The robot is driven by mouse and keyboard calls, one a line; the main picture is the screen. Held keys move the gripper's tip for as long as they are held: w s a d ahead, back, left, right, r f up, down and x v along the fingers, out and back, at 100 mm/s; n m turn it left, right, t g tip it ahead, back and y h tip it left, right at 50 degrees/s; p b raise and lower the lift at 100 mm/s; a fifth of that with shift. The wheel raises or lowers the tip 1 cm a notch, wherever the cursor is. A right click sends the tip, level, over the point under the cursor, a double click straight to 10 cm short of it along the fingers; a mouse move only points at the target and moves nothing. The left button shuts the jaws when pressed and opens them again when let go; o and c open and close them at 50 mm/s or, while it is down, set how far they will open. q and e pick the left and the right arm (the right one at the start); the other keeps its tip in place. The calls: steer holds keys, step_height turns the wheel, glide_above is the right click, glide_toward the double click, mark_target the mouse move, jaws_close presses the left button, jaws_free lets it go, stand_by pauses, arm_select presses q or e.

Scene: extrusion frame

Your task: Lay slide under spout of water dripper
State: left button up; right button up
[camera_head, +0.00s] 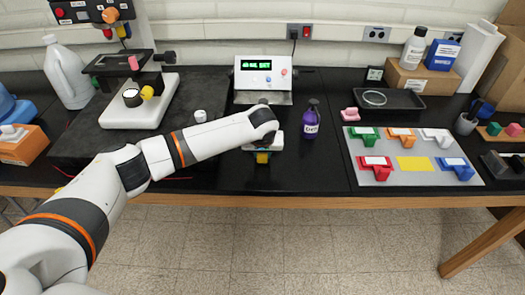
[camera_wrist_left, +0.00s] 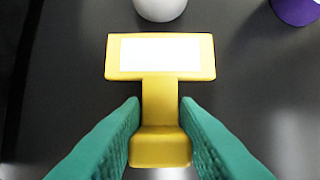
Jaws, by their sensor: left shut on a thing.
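My left gripper (camera_head: 263,149) is over the black bench in front of the device with the green display. In the left wrist view its green fingers (camera_wrist_left: 160,112) are on either side of the stem of a yellow slide holder with a white face (camera_wrist_left: 160,55), and it is shut on this slide. In the head view only a yellow bit of the slide (camera_head: 263,158) shows below my wrist. A white device with a green display (camera_head: 264,72), perhaps the water dripper, stands behind. Its spout cannot be made out. My right gripper is not in view.
A purple bottle (camera_head: 311,120) stands close to the right of my gripper. A white rounded thing (camera_wrist_left: 160,8) is just beyond the slide. A grey board (camera_head: 398,178) with coloured holders lies at right. A microscope-like instrument (camera_head: 140,100) stands at left.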

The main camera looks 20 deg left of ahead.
arm_select(q)
steer(key=shift+f, duration=0.25)
steer(key=o, duration=1.1)
